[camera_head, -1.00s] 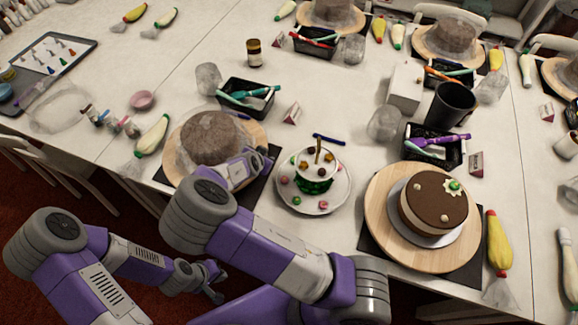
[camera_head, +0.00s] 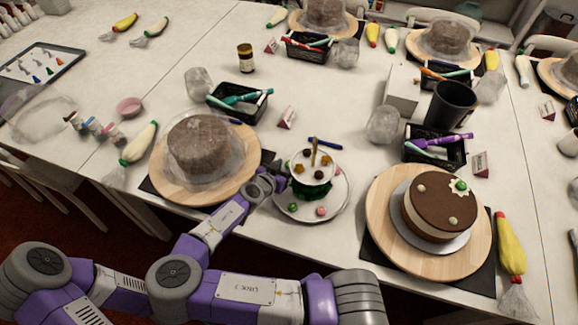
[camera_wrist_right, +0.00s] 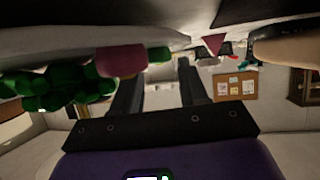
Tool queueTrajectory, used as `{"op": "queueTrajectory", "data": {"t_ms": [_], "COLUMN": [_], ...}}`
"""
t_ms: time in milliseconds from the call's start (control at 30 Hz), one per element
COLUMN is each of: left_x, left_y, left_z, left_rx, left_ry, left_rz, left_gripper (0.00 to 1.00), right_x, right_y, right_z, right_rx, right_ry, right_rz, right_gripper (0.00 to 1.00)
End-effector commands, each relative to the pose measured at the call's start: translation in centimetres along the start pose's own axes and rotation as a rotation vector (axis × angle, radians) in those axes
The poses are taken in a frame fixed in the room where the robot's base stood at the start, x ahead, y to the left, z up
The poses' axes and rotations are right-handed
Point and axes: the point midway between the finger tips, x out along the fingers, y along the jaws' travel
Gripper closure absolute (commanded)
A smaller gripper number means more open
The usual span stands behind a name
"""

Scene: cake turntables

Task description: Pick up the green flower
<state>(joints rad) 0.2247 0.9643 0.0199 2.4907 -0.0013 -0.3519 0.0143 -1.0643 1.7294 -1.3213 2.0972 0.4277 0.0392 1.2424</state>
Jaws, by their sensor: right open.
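A small green flower (camera_wrist_right: 158,54) shows in the right wrist view beside a pink flower (camera_wrist_right: 120,60) and a green leafy cluster (camera_wrist_right: 60,88). My left gripper is out of view.
A covered brown cake on a wooden turntable (camera_head: 165,190) stands left of the plate. A chocolate cake (camera_head: 440,205) on another turntable (camera_head: 390,235) stands right.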

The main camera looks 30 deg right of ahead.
Motion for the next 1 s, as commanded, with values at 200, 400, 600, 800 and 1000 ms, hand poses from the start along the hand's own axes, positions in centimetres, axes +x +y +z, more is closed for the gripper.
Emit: {"op": "queueTrajectory", "data": {"t_ms": [200, 400, 600, 800, 1000], "left_x": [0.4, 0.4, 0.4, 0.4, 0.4], "left_y": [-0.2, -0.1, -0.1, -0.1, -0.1], "left_z": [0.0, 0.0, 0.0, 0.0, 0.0], "left_rx": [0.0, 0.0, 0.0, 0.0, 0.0], "left_ry": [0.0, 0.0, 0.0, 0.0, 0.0], "left_rz": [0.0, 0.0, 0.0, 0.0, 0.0], "left_gripper": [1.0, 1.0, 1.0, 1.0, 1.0], "right_x": [2.3, 2.3, 2.3, 2.4, 2.3], "right_y": [0.1, 0.1, 0.2, 0.2, 0.3], "right_z": [0.2, 0.2, 0.2, 0.3, 0.3], "right_rx": [0.0, -0.001, -0.002, -0.002, -0.002], "right_ry": [-0.003, -0.004, -0.005, -0.006, -0.007], "right_rz": [0.004, 0.003, 0.005, 0.007, 0.008], "right_gripper": [0.56, 0.56, 0.83, 0.98, 0.98]}}
